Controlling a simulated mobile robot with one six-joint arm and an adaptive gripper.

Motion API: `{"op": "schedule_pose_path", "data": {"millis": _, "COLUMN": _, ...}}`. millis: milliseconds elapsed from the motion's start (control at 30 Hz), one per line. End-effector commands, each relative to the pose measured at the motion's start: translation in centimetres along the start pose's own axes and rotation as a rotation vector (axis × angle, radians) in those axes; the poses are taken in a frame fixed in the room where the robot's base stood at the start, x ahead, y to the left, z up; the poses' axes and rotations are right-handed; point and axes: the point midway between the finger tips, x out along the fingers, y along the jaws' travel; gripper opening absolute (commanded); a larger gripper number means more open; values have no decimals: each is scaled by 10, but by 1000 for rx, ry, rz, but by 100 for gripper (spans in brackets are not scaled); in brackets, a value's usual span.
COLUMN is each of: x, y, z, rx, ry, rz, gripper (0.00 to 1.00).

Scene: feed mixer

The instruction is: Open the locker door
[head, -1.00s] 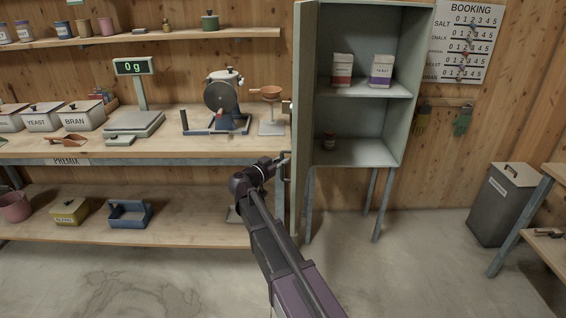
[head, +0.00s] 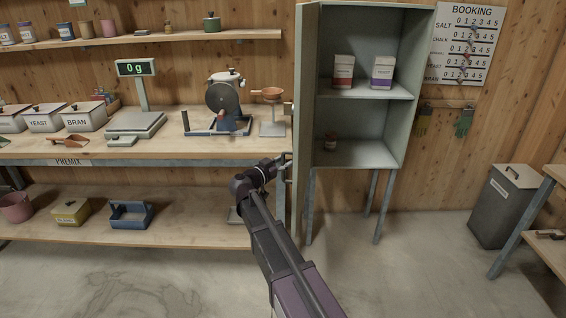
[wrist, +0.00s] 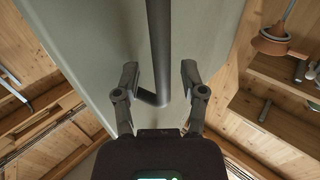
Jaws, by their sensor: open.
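A workbench (head: 160,150) with a scale (head: 136,122) and a mill (head: 226,100) is close left of the door. A grey bin (head: 505,205) stands right; the floor between is clear.

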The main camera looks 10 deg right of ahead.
Motion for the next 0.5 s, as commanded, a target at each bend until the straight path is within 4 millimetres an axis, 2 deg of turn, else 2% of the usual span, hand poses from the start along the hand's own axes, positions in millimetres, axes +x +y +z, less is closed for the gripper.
{"op": "schedule_pose_path", "data": {"millis": 167, "x": -15, "y": 1, "z": 0, "rx": 0, "ry": 0, "rz": 0, "gripper": 54}}
{"op": "schedule_pose_path", "data": {"millis": 500, "x": -66, "y": 0, "z": 0, "rx": 0, "ry": 0, "rz": -1, "gripper": 54}}
